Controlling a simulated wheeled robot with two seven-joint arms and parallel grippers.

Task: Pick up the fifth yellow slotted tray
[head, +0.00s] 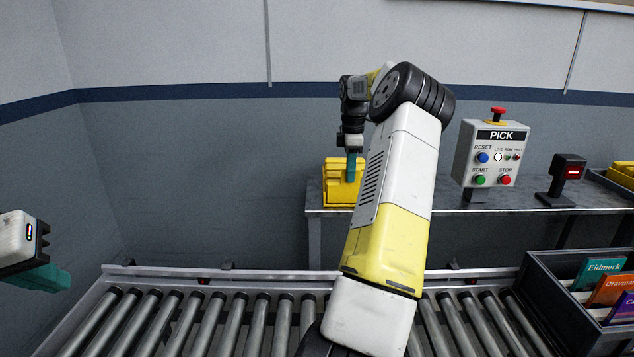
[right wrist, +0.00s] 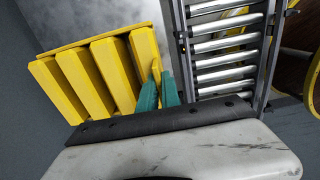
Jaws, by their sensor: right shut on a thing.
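A yellow slotted tray (head: 336,190) shows at the left end of the grey table, behind my right arm. In the right wrist view the tray (right wrist: 85,84) fills the left side, its parallel yellow ribs tilted. My right gripper (head: 351,168) points down at the tray; in the right wrist view its teal fingers (right wrist: 158,92) are shut on a thin yellow wall at the tray's edge. I cannot tell whether the tray touches the table. My left gripper (head: 45,279) is at the left edge, away from the tray, with teal fingers; its opening is not clear.
A roller conveyor (head: 190,320) runs along the front. On the table (head: 450,204) stand a PICK control box (head: 491,153) and a dark scanner (head: 565,178). More yellow pieces (head: 624,174) sit at the far right. A dark crate (head: 555,305) holds several coloured books.

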